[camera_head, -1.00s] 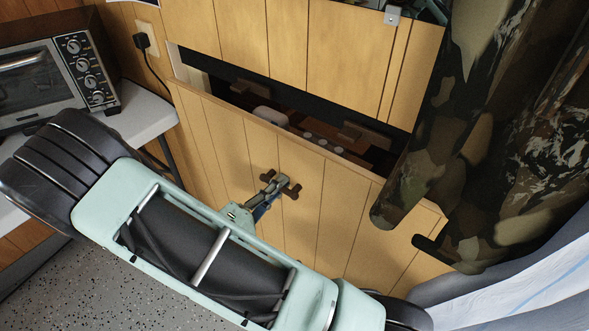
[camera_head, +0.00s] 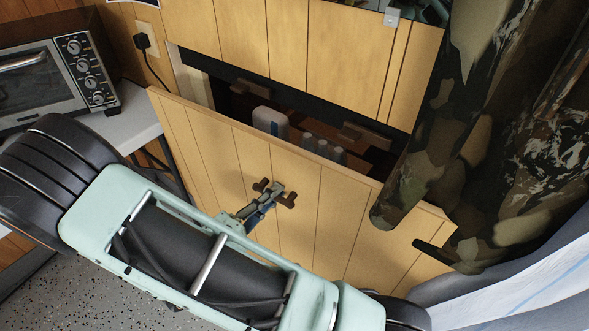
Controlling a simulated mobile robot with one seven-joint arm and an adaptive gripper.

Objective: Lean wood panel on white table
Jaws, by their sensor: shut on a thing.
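The wood panel (camera_head: 222,155) is a light plank-faced board with a dark wooden handle (camera_head: 288,199) on its front. It stands tilted away from the cabinet opening, its top edge out towards me. My gripper (camera_head: 270,193) is shut on the handle at the panel's middle. The white table (camera_head: 128,127) is at the left, close to the panel's upper left corner; I cannot tell whether they touch. My arm hides part of the panel's lower left.
A toaster oven (camera_head: 55,75) stands on the table. Camouflage clothing (camera_head: 440,130) hangs at the right, close to the panel. Behind the panel, the dark opening holds a white container (camera_head: 270,122) and several grey cylinders (camera_head: 324,148). Speckled floor (camera_head: 60,295) shows at lower left.

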